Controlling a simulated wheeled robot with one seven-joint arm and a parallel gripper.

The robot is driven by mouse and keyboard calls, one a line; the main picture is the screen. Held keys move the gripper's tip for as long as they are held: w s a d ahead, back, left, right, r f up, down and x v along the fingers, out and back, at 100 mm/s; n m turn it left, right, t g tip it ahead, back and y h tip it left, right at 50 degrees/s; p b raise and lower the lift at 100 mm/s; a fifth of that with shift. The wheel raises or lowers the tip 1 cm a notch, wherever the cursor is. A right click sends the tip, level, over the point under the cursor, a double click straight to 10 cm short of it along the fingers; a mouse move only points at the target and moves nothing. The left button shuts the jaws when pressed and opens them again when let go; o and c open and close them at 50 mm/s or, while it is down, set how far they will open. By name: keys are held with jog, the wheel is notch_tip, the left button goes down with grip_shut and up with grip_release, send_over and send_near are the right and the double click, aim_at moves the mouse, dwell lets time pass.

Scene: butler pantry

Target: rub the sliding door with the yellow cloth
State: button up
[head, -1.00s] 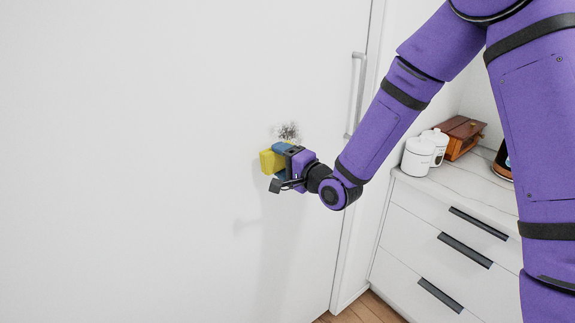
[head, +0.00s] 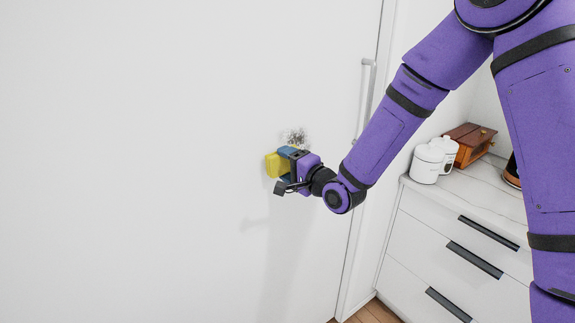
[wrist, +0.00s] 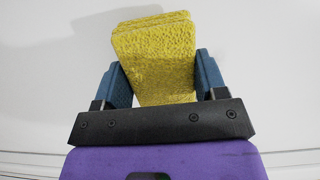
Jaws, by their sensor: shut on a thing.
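My gripper (head: 285,164) is shut on the yellow cloth (head: 272,166), a thick folded block. In the wrist view the cloth (wrist: 155,55) sits between the two blue fingers and sticks out past their tips. The white sliding door (head: 150,150) fills the left and middle of the head view. The cloth is at the door's face; I cannot tell whether it touches.
A vertical handle (head: 366,95) is on the door's right side. A white drawer cabinet (head: 440,245) stands to the right, with white canisters (head: 427,163) and a wooden box (head: 470,143) on its counter. Wooden floor (head: 375,312) shows at the bottom.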

aim_at(306, 142)
jog(key=shift+x, duration=0.8)
jog(key=shift+w+d, duration=0.1)
jog(key=shift+d, duration=0.1)
jog(key=shift+w+d, duration=1.1)
jog(key=shift+d, duration=0.55)
jog(key=shift+w+d, duration=1.1)
jog(key=shift+d, duration=0.5)
jog(key=shift+w+d, duration=1.05)
jog(key=shift+d, duration=0.6)
jog(key=shift+w+r, duration=0.1)
jog(key=shift+r, duration=0.75)
jog(key=shift+s+a, duration=0.5)
jog(key=shift+a, duration=0.3)
jog(key=shift+s+a, duration=0.65)
jog(key=shift+a, duration=0.2)
jog(key=shift+s+a, duration=0.6)
jog(key=shift+a, duration=0.25)
jog(key=shift+s+a, duration=0.65)
jog(key=shift+a, duration=0.2)
